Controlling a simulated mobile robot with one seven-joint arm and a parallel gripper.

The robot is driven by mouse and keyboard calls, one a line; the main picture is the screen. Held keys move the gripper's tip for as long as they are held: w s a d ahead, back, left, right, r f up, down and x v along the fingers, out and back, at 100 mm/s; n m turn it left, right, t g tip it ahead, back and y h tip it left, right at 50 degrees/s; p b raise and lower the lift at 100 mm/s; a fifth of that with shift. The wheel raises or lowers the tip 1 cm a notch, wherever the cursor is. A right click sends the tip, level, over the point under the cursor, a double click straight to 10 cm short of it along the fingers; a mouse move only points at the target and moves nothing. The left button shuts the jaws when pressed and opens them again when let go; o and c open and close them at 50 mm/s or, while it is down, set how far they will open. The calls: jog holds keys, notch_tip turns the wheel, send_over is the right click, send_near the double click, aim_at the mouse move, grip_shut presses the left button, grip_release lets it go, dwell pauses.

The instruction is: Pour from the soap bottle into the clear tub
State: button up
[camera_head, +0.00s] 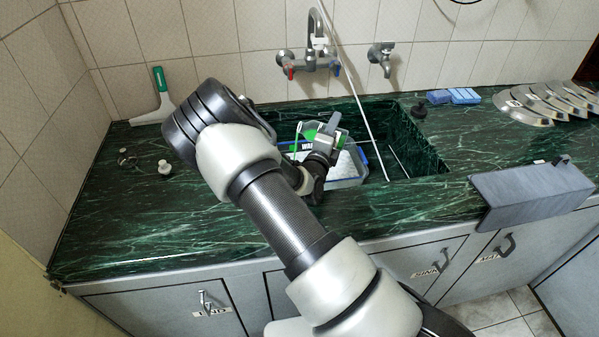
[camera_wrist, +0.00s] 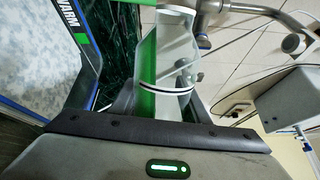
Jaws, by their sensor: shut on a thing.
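My gripper (camera_head: 328,136) reaches over the sink, above the clear tub. In the wrist view its fingers are shut on the soap bottle (camera_wrist: 178,62), a pale see-through bottle with a dark-and-white ring. Green liquid lies along one side of the bottle, so it is tilted well over. The bottle's mouth is not clearly visible. The clear tub (camera_head: 347,171) has a blue rim and stands in the sink, partly hidden by my arm. In the wrist view the tub (camera_wrist: 28,108) is at the left, beside a green "WARM" label. I cannot tell whether liquid is flowing out.
A wall faucet (camera_head: 312,62) and a thin pale pole (camera_head: 365,110) stand close behind my gripper. A squeegee (camera_head: 158,97) is at the left. Blue sponges (camera_head: 455,96) and several metal plates (camera_head: 548,102) are at the right. A grey tray (camera_head: 530,190) overhangs the front edge.

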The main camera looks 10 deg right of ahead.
jog(key=shift+w+a+f+m+b, duration=0.15)
jog(key=shift+m+b, duration=0.9)
jog(key=shift+m, duration=1.7)
jog(key=shift+w+a+f+m+b, duration=0.15)
jog(key=shift+m+b, duration=0.85)
jog(key=shift+m, duration=1.8)
jog(key=shift+a+f+m+b, duration=0.15)
jog(key=shift+m+b, duration=0.9)
jog(key=shift+m, duration=1.7)
